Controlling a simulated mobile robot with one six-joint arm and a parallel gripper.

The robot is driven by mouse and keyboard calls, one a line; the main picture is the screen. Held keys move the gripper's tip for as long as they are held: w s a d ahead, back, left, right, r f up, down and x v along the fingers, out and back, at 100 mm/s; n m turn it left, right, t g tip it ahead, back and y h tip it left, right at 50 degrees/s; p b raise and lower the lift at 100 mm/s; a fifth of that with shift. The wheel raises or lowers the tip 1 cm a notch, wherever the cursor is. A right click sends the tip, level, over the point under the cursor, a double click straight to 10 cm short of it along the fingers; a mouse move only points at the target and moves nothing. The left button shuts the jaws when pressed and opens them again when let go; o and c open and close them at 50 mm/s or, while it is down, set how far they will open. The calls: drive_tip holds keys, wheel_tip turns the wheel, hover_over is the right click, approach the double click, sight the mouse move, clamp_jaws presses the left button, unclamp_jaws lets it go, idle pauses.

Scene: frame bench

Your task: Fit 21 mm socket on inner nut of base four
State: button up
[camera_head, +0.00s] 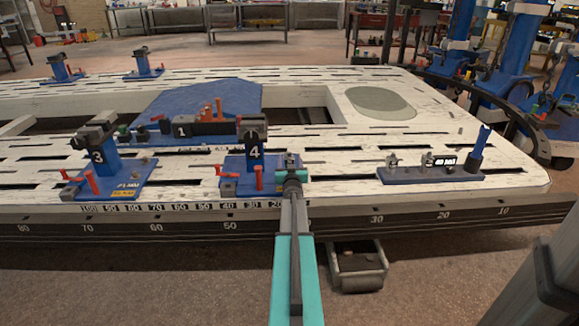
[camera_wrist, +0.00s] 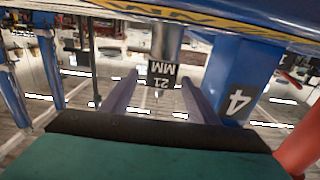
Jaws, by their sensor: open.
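Base four (camera_head: 255,152) is a blue post with a white 4 on a blue plate; its post also shows upside down in the wrist view (camera_wrist: 238,75). The 21 mm socket (camera_wrist: 163,42) is a grey metal cylinder with a black "21 MM" label. It stands at the edge of base four's blue plate (camera_wrist: 225,22), in line with the post. The inner nut is not visible, so I cannot see how deep the socket sits. My gripper (camera_head: 291,176) is at the plate's right side. Its fingers (camera_wrist: 160,88) are apart, one on each side of the socket, with gaps visible.
A blue socket rack (camera_head: 430,174) with other sockets and an upright blue holder lies to the right on the white slotted bench (camera_head: 350,140). Base three (camera_head: 105,155) stands left. Red handles (camera_head: 228,182) stick up beside base four. A grey tray (camera_head: 357,268) is below the bench edge.

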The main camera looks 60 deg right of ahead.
drive_tip(key=shift+x, duration=0.95)
drive_tip(key=c, duration=1.3)
